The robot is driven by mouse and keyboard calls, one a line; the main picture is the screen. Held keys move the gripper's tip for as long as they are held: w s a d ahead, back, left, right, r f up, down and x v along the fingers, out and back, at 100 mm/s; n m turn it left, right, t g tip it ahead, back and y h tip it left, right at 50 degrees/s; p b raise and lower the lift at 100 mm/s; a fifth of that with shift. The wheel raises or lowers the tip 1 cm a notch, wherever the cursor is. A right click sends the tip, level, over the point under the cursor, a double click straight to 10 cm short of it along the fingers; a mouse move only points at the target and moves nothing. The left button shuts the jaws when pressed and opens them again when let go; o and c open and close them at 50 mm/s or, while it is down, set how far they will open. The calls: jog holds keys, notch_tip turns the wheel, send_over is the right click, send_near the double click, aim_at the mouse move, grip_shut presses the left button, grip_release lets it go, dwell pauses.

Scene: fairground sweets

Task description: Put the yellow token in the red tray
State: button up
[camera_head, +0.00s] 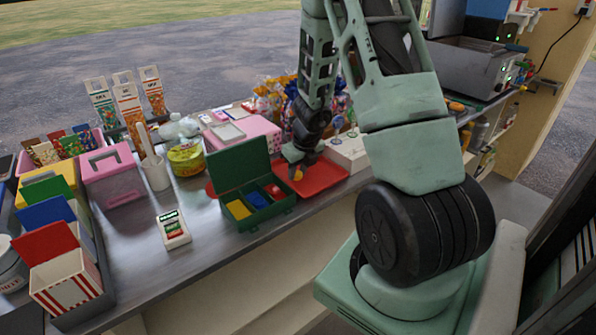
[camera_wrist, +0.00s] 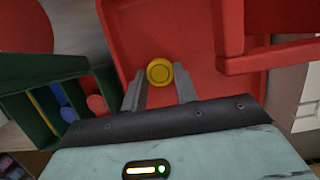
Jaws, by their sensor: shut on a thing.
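The yellow token (camera_wrist: 159,72) is a round disc between the fingertips of my gripper (camera_wrist: 160,88) in the wrist view. My gripper is shut on it. The red tray (camera_wrist: 135,20) lies beneath and fills the middle of that view. In the head view my gripper (camera_head: 297,160) is low over the red tray (camera_head: 325,178), and the token (camera_head: 298,175) shows as a small yellow spot below the fingers. I cannot tell whether the token touches the tray floor.
An open green box (camera_head: 240,170) with yellow, blue and red compartments stands left of the tray. A pink box (camera_head: 250,135) is behind, and a white stand (camera_head: 347,153) with lollipops is behind right. A card reader (camera_head: 173,230) lies front left. Bare counter (camera_head: 130,240) surrounds it.

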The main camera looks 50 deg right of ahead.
jog(key=o, duration=0.9)
jog(key=shift+f, duration=0.1)
jog(key=shift+o, duration=0.2)
jog(key=d+p+v, duration=0.1)
jog(key=p+v, duration=0.6)
jog(key=v, duration=0.5)
jog(key=a+r+n+g+y, duration=0.15)
jog(key=a+r+n, duration=0.25)
jog(key=a+n, duration=0.9)
jog(key=a+r+n+y, duration=0.35)
jog(key=a+n, duration=0.55)
jog(key=a, duration=0.8)
jog(key=s+a+r+n+h, duration=0.1)
jog(key=s+a+n, duration=0.3)
jog(key=n, duration=0.4)
jog(key=s+a+r+n+g+h, duration=0.1)
jog(key=s+a+r+n, duration=0.1)
jog(key=s+n, duration=0.5)
jog(key=s+a+r+n+h, duration=0.1)
jog(key=s+a+r+n, duration=0.1)
jog(key=s+a+n, duration=0.3)
jog(key=s+n, duration=0.1)
jog(key=n, duration=0.3)
jog(key=shift+a+n+g+h, duration=0.3)
jog(key=shift+a+g, duration=0.05)
